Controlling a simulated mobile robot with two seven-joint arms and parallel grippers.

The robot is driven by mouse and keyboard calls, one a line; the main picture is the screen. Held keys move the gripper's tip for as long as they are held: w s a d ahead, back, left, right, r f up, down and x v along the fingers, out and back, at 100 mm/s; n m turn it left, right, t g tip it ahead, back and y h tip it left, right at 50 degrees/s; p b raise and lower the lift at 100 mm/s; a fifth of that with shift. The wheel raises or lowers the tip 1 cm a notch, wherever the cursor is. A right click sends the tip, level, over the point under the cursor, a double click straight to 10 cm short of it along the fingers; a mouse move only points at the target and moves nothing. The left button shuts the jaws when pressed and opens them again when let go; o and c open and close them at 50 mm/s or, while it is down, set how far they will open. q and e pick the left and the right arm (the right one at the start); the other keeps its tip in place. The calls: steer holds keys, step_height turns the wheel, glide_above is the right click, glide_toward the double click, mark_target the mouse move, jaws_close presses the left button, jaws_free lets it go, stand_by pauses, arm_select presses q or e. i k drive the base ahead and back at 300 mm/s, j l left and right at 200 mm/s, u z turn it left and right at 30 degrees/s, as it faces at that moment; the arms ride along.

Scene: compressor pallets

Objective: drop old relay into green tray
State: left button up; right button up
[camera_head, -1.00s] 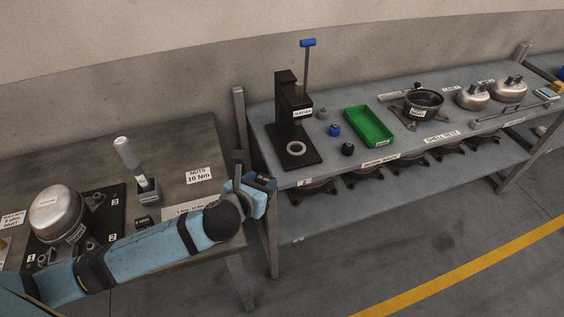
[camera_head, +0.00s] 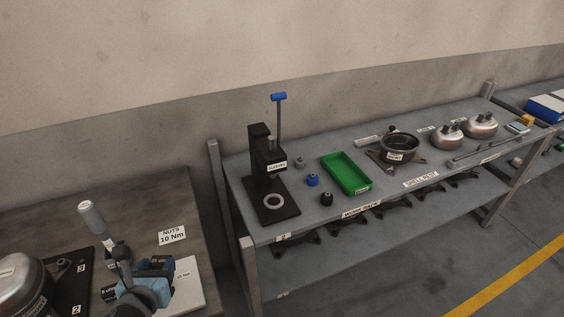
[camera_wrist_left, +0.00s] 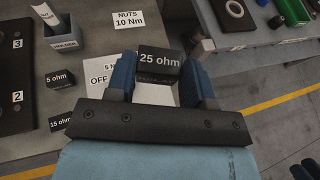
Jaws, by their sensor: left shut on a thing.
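My left gripper (camera_head: 154,270) is over the right part of the left table in the head view. In the left wrist view its two blue fingers (camera_wrist_left: 160,80) are shut on a small black block, the relay (camera_wrist_left: 159,66), labelled "25 ohm". The green tray (camera_head: 346,174) lies on the grey bench to the right, well apart from the gripper, and looks empty.
On the left table, blocks marked "5 ohm" (camera_wrist_left: 59,79) and "15 ohm" (camera_wrist_left: 61,121) lie left of the gripper. A black press (camera_head: 268,175), a blue knob (camera_head: 312,180) and a black knob (camera_head: 326,199) stand left of the tray. A gap separates table and bench.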

mark_target(341, 174)
steer(key=i+l+u, duration=0.15)
steer(key=l, duration=0.15)
steer(key=i+l+u, duration=0.15)
steer(key=l+u, duration=0.15)
steer(key=l, duration=0.25)
steer(key=i+l+u, duration=0.1)
steer(key=l, duration=0.35)
steer(key=i+l+u, duration=0.1)
steer(key=l, duration=0.4)
steer(key=i+l, duration=0.1)
steer(key=l, duration=0.4)
steer(key=i+l, duration=0.1)
steer(key=l, duration=0.4)
steer(key=i+l, duration=0.1)
steer(key=l, duration=0.4)
steer(key=i+l, duration=0.15)
steer(key=l, duration=0.35)
